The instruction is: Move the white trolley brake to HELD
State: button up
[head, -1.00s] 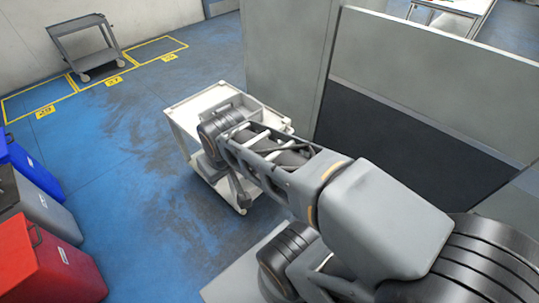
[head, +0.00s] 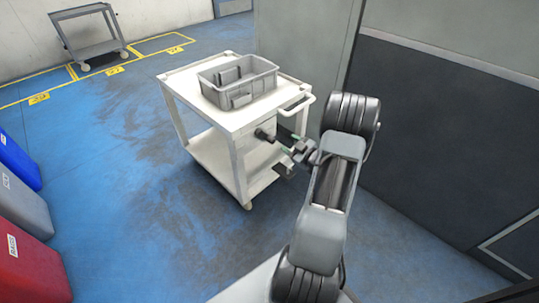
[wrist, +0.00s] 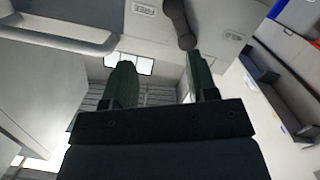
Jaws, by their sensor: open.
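The white trolley (head: 240,122) stands ahead of me with a push handle on its right side. Its brake lever, a dark bar with a rounded end (head: 265,134), sticks out from a panel below the top; the lever also shows in the wrist view (wrist: 181,24). Pale labels with small lettering lie on both sides of it, the left label (wrist: 143,8) and the right label (wrist: 235,35); I cannot read them surely. My gripper (head: 290,144) is open and empty just right of the lever. In the wrist view my gripper (wrist: 161,78) has its fingers apart, the lever beyond their tips.
Grey partitions (head: 440,120) stand behind and right of my arm. Blue, grey and red bins (head: 30,265) line the left. A grey cart (head: 90,48) stands at the back. Blue floor left of the trolley is clear.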

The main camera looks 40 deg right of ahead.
aim_at(274, 142)
notch_tip(274, 142, down, 4)
jog(key=s+t+y+b, duration=0.1)
jog(key=s+b, duration=0.1)
jog(key=w+b, duration=0.1)
jog(key=w, duration=0.3)
jog(key=w+a+b, duration=0.1)
jog(key=w, duration=0.3)
jog(key=w+a+b, duration=0.1)
jog(key=w, duration=0.4)
jog(key=shift+a+f, duration=0.1)
jog(key=shift+f, duration=0.05)
jog(key=shift+c, duration=0.3)
